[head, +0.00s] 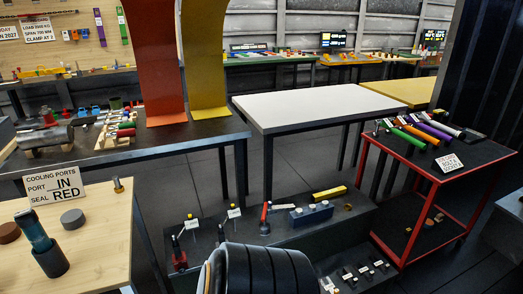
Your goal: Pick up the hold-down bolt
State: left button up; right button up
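No gripper of mine shows in the head view. A small brass-coloured upright piece that looks like a bolt (118,185) stands near the back right corner of the pale wooden table (95,255) at the left. I cannot tell for sure whether it is the hold-down bolt. Several small dark pieces with pale tags (363,271) sit on the low dark bench, too small to identify. A dark ribbed cylinder (270,272) fills the bottom middle and hides part of the bench.
The pale table also holds a cooling-ports sign (64,188), a dark cup (51,262) with a teal tool, and round discs (73,218). A red trolley (397,178) with coloured-handled tools stands right. A white-topped table (310,106) is bare. Open floor shows between tables.

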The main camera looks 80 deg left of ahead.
aim_at(312, 208)
jog(key=i+j+u, duration=0.15)
jog(key=u, duration=0.3)
jog(key=i+j+u, duration=0.15)
jog(key=u, duration=0.35)
jog(key=i+u, duration=0.25)
jog(key=u, duration=0.2)
jog(key=i+u, duration=0.2)
jog(key=u, duration=0.3)
